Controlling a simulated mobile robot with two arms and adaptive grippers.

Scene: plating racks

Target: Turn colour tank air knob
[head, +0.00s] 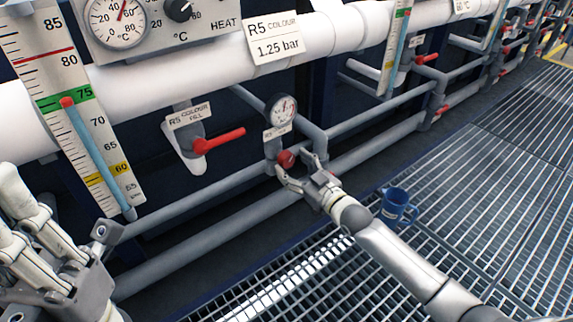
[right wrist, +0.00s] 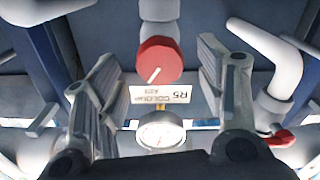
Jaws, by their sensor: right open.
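The red colour air knob (head: 286,158) sits on the pipe just below a small round gauge (head: 281,109). In the right wrist view the knob (right wrist: 159,60), with a pale pointer line, shows beyond and between the fingers. An upside-down R5 colour label (right wrist: 160,94) and the gauge (right wrist: 161,130) show below it there. My right gripper (head: 302,168) is open at the knob, a finger to either side. Its fingers (right wrist: 157,85) show a clear gap from the knob in the wrist view. My left gripper (head: 60,240) is at the lower left, partly cut off, away from the knob.
A red-handled R5 colour fill valve (head: 218,140) is left of the knob. A sign reading 1.25 bar (head: 274,37) hangs on the white pipe above. A blue jug (head: 397,207) stands on the grating (head: 480,190) at right. Grey pipes run behind my right gripper.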

